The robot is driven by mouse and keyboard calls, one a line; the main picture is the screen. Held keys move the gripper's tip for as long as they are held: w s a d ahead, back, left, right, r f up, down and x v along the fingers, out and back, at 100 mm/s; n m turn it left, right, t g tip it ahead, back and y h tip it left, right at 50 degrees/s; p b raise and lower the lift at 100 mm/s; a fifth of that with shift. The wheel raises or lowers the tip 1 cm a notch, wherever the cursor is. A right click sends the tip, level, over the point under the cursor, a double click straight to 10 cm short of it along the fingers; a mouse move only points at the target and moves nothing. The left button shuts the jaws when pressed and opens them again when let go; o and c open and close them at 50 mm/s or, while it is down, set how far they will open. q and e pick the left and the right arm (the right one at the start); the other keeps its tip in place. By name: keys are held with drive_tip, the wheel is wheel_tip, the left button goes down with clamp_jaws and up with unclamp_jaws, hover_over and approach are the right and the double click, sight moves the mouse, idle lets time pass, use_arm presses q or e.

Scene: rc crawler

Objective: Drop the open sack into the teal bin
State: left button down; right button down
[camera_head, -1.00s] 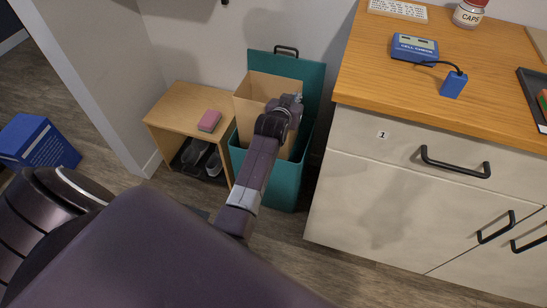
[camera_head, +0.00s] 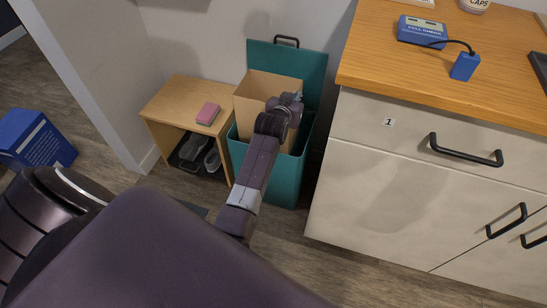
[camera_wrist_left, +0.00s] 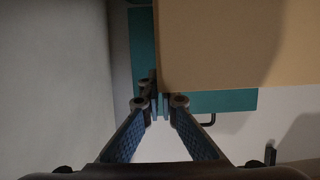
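The open sack (camera_head: 258,92) is a tan paper bag standing upright in the mouth of the teal bin (camera_head: 267,183). The bin's front rim hides its lower part. I cannot tell whether it rests on the bin's floor. The bin's lid (camera_head: 312,72) stands open behind it. My left gripper (camera_head: 294,98) is at the sack's upper right side. In the left wrist view, the fingertips (camera_wrist_left: 160,103) are close together at the edge of the sack (camera_wrist_left: 225,45) and look shut on it, though the contact is partly hidden. My right gripper is not in view.
A low wooden shelf (camera_head: 165,101) with a pink block (camera_head: 208,113) on top and shoes below stands left of the bin. A white cabinet with a wooden top (camera_head: 390,73) stands close on the right.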

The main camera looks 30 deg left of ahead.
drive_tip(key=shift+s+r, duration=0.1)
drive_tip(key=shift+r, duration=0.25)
use_arm(q)
drive_tip(key=c, duration=2.1)
unclamp_jaws()
drive_tip(key=v, duration=1.2)
drive_tip(key=shift+f, duration=0.1)
